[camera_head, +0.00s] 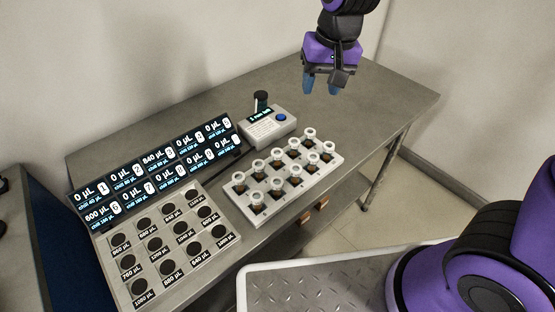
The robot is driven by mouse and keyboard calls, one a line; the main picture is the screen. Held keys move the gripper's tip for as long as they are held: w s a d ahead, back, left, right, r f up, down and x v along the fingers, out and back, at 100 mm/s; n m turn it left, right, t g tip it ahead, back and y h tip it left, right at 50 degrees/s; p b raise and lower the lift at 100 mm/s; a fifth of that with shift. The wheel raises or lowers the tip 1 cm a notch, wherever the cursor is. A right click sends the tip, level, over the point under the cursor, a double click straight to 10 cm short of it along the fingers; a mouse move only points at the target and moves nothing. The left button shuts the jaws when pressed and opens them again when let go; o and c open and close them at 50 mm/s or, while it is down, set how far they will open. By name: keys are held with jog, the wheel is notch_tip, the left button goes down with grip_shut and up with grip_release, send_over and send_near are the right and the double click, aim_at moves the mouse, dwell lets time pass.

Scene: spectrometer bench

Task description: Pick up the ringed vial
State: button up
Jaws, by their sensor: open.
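Several small vials (276,155) with white ring-shaped tops and dark orange-brown bodies stand upright in two rows in a white rack (254,211) on the bench. I cannot tell one of them apart as the ringed vial, because their tops look alike at this size. My gripper (321,86) is open and empty, with blue fingertips pointing down. It appears high over the back right part of the bench, apart from the rack and vials. The lower parts of the vials are hidden in the rack.
A grey instrument (268,131) with a blue button and an upright black-topped piece (261,100) stands behind the rack. A row of displays (150,170) and a panel of labelled dark round spots (160,254) are at left. The bench (385,95) is clear at right.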

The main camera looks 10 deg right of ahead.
jog(key=g+h, duration=0.1)
send_over(277, 152)
notch_tip(277, 152, down, 12)
jog(key=shift+d+r, duration=0.15)
jog(key=shift+r, duration=0.1)
jog(key=shift+f, duration=5.6)
jog(key=shift+c, duration=0.4)
jog(key=c, duration=0.6)
